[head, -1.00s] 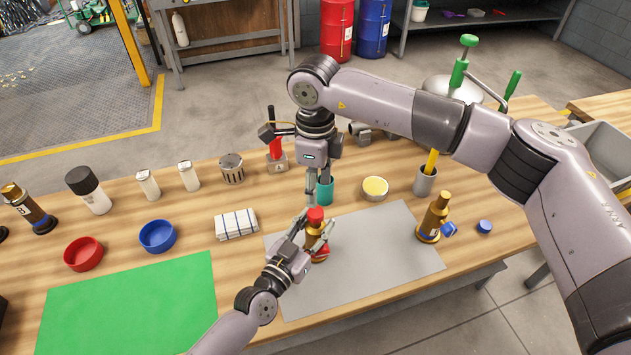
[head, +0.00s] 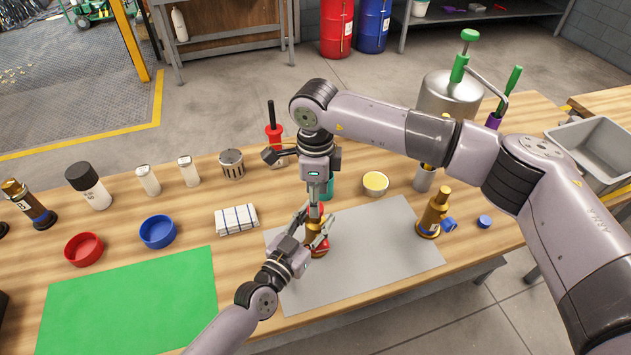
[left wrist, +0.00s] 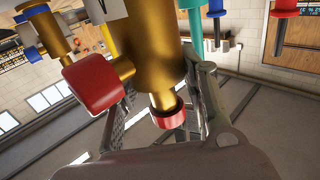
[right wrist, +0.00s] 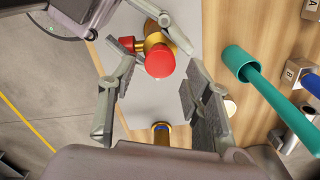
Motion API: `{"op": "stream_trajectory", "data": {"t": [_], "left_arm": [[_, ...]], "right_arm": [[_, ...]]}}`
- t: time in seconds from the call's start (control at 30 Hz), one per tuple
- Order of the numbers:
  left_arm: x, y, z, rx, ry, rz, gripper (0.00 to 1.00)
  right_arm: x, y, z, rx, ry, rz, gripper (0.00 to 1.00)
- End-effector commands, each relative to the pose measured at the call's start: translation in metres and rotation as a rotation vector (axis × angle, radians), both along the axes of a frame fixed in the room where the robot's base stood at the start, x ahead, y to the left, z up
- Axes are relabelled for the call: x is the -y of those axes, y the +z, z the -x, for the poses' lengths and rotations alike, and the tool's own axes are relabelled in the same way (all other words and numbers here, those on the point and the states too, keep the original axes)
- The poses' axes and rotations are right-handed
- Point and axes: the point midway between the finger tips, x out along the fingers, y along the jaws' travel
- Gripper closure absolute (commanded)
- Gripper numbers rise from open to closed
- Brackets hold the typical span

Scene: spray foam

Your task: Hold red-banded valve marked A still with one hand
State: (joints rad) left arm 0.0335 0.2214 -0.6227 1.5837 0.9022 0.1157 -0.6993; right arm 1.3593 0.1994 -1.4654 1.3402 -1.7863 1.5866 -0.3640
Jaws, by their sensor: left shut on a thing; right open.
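In the left wrist view, the brass body (left wrist: 150,50) shows close up with a red side knob (left wrist: 95,85) and a red-ringed end (left wrist: 170,113). My right gripper (head: 316,208) points down from above. In the right wrist view, my right gripper (right wrist: 160,95) is open, with the round red top (right wrist: 160,62) just beyond its spread fingers.
A brass valve with a blue side knob (head: 432,215) stands at the mat's right edge, a blue cap (head: 484,221) beside it. A folded cloth (head: 236,219) lies left; the green mat (head: 130,300) is clear.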

Motion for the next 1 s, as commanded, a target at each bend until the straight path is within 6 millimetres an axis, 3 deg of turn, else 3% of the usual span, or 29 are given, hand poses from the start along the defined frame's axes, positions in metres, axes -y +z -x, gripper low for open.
{"op": "stream_trajectory", "data": {"t": [0.2, 0.57, 1.0], "left_arm": [[0.0, -0.002, 0.001, -0.004, -0.001, 0.001, 1.0], [0.0, -0.002, 0.001, -0.005, -0.001, 0.001, 1.0], [0.0, -0.002, 0.001, -0.004, -0.001, 0.001, 1.0]], "right_arm": [[0.0, -0.023, 0.0, 0.0, -0.001, 0.0, 0.55], [0.0, -0.028, 0.0, 0.001, 0.0, 0.0, 0.55], [0.0, -0.027, 0.0, 0.001, -0.001, 0.0, 0.84]]}}
